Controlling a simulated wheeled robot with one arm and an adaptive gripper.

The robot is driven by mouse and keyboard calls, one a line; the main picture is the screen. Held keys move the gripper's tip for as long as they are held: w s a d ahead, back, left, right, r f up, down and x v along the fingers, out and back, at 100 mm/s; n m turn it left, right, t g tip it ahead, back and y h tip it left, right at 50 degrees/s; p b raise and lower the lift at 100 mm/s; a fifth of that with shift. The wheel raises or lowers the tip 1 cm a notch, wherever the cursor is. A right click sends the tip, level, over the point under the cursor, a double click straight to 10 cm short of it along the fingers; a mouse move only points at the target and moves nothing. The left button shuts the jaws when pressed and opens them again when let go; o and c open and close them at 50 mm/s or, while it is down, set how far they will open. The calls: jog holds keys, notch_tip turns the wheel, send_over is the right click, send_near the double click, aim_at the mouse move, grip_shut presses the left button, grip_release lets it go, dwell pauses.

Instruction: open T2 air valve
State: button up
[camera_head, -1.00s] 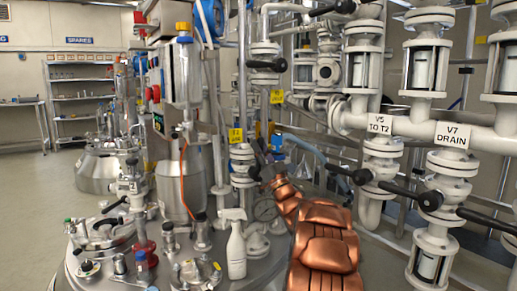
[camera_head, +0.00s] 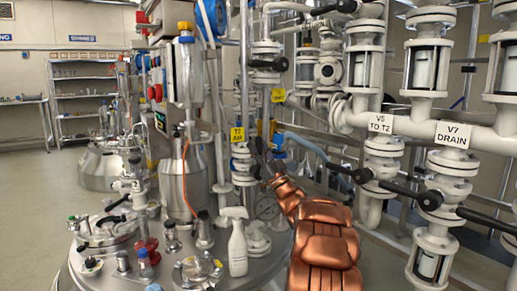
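A yellow label reading T2 AIR (camera_head: 237,135) hangs on a pipe near the middle of the head view. A white flanged valve (camera_head: 243,166) stands just below it on the tank lid. My copper-coloured arm reaches up from the bottom toward this valve. My gripper (camera_head: 261,160) is a small dark shape at the arm's far end, close to the right side of the valve. Its fingers cannot be made out, nor whether they touch the valve's handle. The handle's position is not clear behind the arm's end.
White pipework with black handles, labelled V5 TO T2 (camera_head: 381,124) and V7 DRAIN (camera_head: 453,135), crowds the right. Open floor (camera_head: 35,200) lies at left.

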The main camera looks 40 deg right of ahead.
jog(key=shift+o, duration=0.4)
jog(key=shift+d, duration=0.1)
jog(key=shift+s+f, duration=0.45)
jog(key=v, duration=1.1)
